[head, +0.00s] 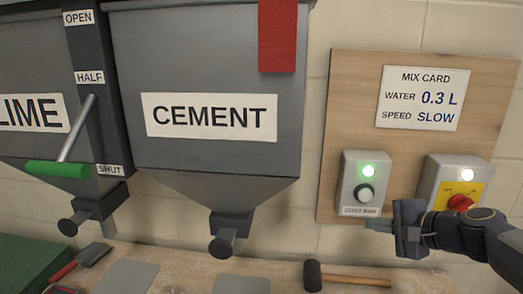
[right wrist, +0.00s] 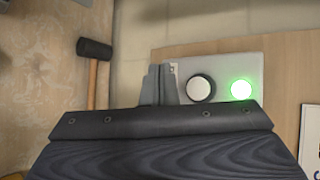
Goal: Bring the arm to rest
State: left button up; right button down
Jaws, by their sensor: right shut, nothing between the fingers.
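My right gripper (head: 378,225) is shut and empty. It is in front of the lower edge of a grey button box (head: 349,185) on the wooden board, just below its label. I cannot tell whether it touches the box. The box has a lit green lamp and a dark round button with a pale face. In the right wrist view the shut fingers (right wrist: 158,84) point beside the round button (right wrist: 201,88), with the green lamp (right wrist: 241,89) farther right. My left gripper is not in view.
A switch box (head: 453,182) with a red knob is right of the button box, partly behind my right arm. A mallet (head: 345,279) lies on the bench below. The cement hopper (head: 210,60) and the green-handled lever (head: 58,169) are at left. Trowels lie at lower left.

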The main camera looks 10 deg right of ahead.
jog(key=s+a+f+n+g, duration=0.1)
jog(key=s+a+f+n, duration=0.2)
jog(key=s, duration=0.5)
jog(key=s+a+f+n+g+h, duration=0.1)
jog(key=s+a+f+n, duration=0.3)
jog(key=s, duration=0.4)
jog(key=s+a+f+n+g+h, duration=0.1)
jog(key=s+a+f+n+g, duration=0.2)
jog(key=s+f+n, duration=0.3)
jog(key=shift+s+a+n, duration=0.15)
jog(key=shift+s+n, duration=0.15)
jog(key=shift+s, duration=0.8)
